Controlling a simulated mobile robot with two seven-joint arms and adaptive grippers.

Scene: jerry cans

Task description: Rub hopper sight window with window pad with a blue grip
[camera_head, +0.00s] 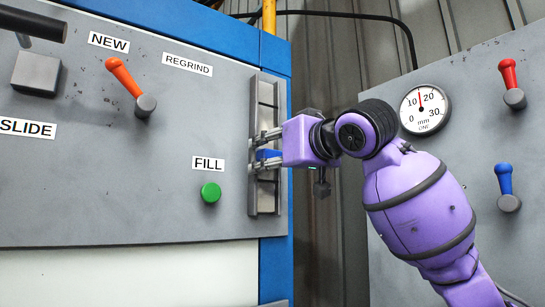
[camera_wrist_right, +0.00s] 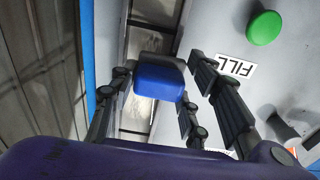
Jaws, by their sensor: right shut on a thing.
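The hopper sight window (camera_head: 265,100) is a tall, narrow pane in a grey metal frame at the right edge of the grey panel. Its streaked glass also shows behind the pad in the wrist view (camera_wrist_right: 134,117). My right gripper (camera_head: 268,147) is shut on the blue grip of the window pad (camera_head: 268,154) in front of the window's middle. In the wrist view the pad's blue block (camera_wrist_right: 160,82) sits between the fingers, over the window. Whether the pad's face touches the glass cannot be told. My left gripper is not in view.
A green FILL button (camera_head: 211,193) sits left of the window's lower part. An orange lever (camera_head: 126,78) is further left. To the right, another grey panel carries a round gauge (camera_head: 425,109), a red lever (camera_head: 508,75) and a blue lever (camera_head: 504,180).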

